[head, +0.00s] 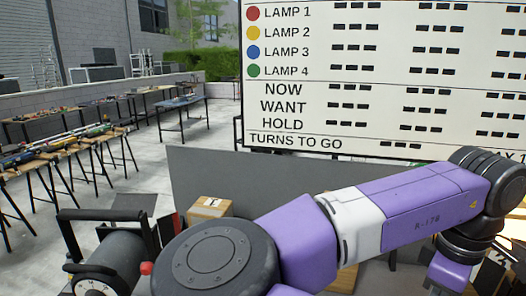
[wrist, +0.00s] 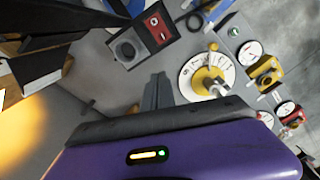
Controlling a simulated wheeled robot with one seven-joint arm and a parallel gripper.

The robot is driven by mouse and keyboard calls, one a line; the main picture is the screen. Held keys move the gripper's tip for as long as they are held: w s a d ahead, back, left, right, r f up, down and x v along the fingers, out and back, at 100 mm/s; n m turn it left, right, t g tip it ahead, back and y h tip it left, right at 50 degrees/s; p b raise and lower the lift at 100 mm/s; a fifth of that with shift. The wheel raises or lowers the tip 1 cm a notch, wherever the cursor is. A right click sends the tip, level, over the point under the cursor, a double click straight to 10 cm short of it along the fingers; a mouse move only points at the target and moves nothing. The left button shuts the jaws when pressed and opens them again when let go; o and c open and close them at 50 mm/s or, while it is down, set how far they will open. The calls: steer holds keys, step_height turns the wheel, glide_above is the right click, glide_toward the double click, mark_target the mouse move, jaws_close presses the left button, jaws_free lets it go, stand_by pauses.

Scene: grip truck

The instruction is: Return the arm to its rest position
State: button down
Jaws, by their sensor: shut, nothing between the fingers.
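My purple arm (head: 420,212) with a white band reaches across the lower right of the head view and bends down at a dark joint at the right edge. My gripper (wrist: 157,90) shows in the wrist view as two grey fingers close together, with nothing between them. The purple gripper body fills the bottom of that view. The fingers point toward a grey surface. A round white dial with a yellow knob (wrist: 193,87) lies right of the fingertips. The gripper is not clearly visible in the head view.
A black box with a red panel (wrist: 160,30) and several dials stand near the gripper. In the head view, a large lamp board (head: 380,75) stands behind a grey panel (head: 290,170). A cardboard box (head: 208,209) and a black dial machine (head: 110,262) are at lower left.

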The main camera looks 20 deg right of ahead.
steer(key=w+d+r+m+t+h, duration=0.1)
steer(key=d+r+m+h, duration=0.45)
steer(key=d, duration=0.35)
steer(key=w+d+r+m+t+h, duration=0.15)
steer(key=d+r+m+h, duration=0.25)
steer(key=d+r+h, duration=0.4)
steer(key=w+a+r+m+t+h, duration=0.1)
steer(key=w+r+t+h, duration=0.15)
steer(key=r, duration=0.45)
steer(key=w+a+r+t+h, duration=0.2)
steer(key=r+t+h, duration=0.2)
steer(key=r, duration=0.3)
steer(key=w+a+f+n+t+y, duration=0.25)
steer(key=a+n+t+y, duration=0.2)
steer(key=a+t, duration=0.55)
steer(key=a+f+n+t+y, duration=0.5)
steer(key=a+f+n+y, duration=0.2)
steer(key=a+f+y, duration=0.5)
steer(key=s+a+f+m+g+y, duration=0.2)
steer(key=s+a+f+g, duration=0.2)
steer(key=s+f, duration=0.9)
steer(key=s+a+f+m+g+y, duration=0.1)
steer(key=s+a+f+m+g, duration=0.2)
steer(key=s+f, duration=1)
steer(key=s+a+g, duration=0.2)
steer(key=a, duration=0.2)
steer(key=shift+a+y, duration=0.2)
steer(key=shift+y, duration=0.15)
